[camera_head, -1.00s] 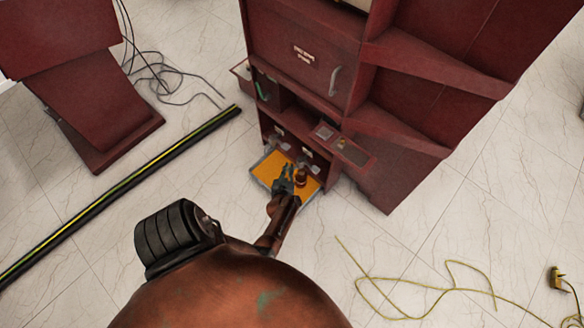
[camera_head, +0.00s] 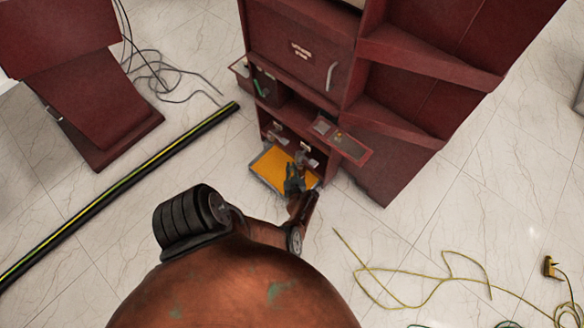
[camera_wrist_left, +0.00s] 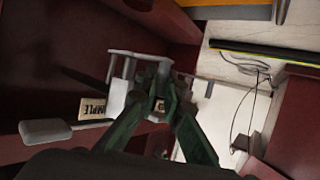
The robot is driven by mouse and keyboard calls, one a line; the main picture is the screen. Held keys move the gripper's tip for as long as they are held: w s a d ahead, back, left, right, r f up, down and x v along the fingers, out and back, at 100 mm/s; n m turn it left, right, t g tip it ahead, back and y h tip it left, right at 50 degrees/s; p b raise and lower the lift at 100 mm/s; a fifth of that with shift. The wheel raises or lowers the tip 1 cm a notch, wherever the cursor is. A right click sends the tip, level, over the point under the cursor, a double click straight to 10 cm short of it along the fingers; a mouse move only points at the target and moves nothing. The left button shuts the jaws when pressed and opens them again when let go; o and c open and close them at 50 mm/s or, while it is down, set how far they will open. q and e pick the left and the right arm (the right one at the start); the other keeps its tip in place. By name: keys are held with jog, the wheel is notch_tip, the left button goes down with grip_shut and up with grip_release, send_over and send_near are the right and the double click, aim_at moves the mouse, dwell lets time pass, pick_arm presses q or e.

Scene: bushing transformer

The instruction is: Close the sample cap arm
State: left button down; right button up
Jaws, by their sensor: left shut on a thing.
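My left gripper (camera_head: 294,183) reaches into the low open bay of the dark red cabinet, above the orange-yellow tray. In the left wrist view its green fingers (camera_wrist_left: 158,103) are closed together at a pale grey bracket-like part (camera_wrist_left: 125,72), which I take for the sample cap arm. The exact grip is partly hidden by the fingers. A label reading "SAMPLE" (camera_wrist_left: 93,108) is on the red panel beside it. A grey paddle-shaped handle (camera_wrist_left: 45,131) sticks out near the label. In the head view the grey fittings (camera_head: 308,155) are small and partly covered by the gripper. My right gripper is not in view.
The cabinet (camera_head: 300,50) has a side control panel (camera_head: 342,140) right of the bay. The tray (camera_head: 268,166) lies below the gripper. A black and yellow pole (camera_head: 120,190) lies on the floor at left. A yellow cable (camera_head: 440,280) lies at right.

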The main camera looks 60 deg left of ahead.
pick_arm(q)
jog(key=c, duration=2)
grip_release()
jog(key=shift+c, duration=0.2)
